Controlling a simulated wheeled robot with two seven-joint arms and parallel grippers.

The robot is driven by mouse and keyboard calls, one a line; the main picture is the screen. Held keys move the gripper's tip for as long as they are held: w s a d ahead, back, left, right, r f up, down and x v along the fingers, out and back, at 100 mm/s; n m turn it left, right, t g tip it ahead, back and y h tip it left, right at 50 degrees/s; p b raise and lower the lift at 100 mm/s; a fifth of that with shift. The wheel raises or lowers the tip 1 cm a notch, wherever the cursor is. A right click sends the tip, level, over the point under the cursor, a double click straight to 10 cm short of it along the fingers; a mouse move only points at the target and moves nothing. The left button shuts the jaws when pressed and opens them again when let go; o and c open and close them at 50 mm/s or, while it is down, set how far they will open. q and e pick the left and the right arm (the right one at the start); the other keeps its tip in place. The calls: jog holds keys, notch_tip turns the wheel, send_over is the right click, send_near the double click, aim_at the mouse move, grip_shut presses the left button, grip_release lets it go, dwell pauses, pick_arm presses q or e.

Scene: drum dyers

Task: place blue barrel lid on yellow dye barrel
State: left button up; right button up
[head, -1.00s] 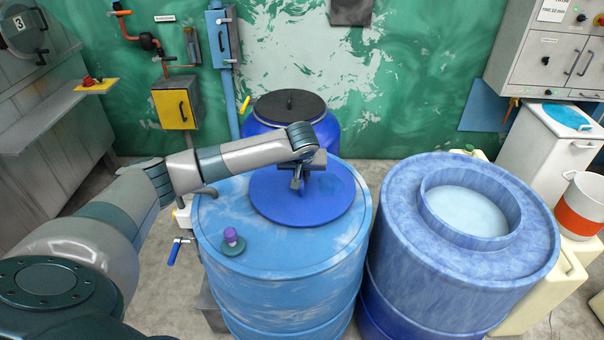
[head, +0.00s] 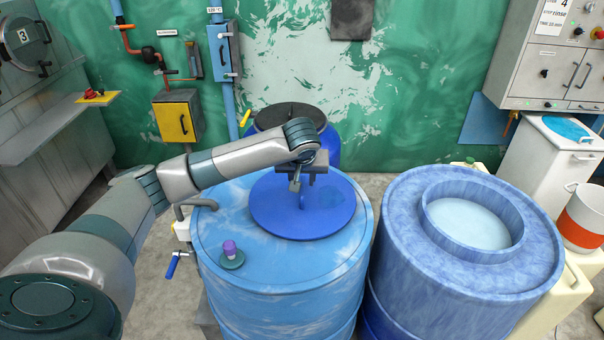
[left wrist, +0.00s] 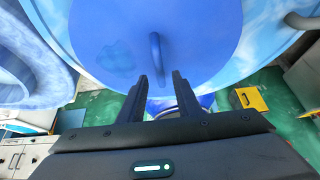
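The blue barrel lid (head: 272,218) is a flat, darker blue disc with a paler patch. It lies on the top of the left light-blue barrel (head: 225,270). In the left wrist view, the lid (left wrist: 195,30) has an upright loop handle (left wrist: 156,55). My left gripper (head: 296,184) is over the lid near its middle. In the left wrist view, the two fingers of the left gripper (left wrist: 160,95) are apart, with nothing between the tips and the handle just beyond them. My right gripper is not in view. I see no barrel that is clearly yellow.
A purple-topped fitting (head: 231,254) stands on the left barrel's top. A second blue barrel (head: 400,235) with a raised, open rim stands to the right. A dark-lidded blue barrel (head: 290,115) is behind. Cream containers (head: 545,300) and an orange-banded bucket (head: 583,215) are at right.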

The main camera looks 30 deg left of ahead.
pick_arm(q)
jog(key=v, duration=0.6)
jog(key=shift+b, duration=0.35)
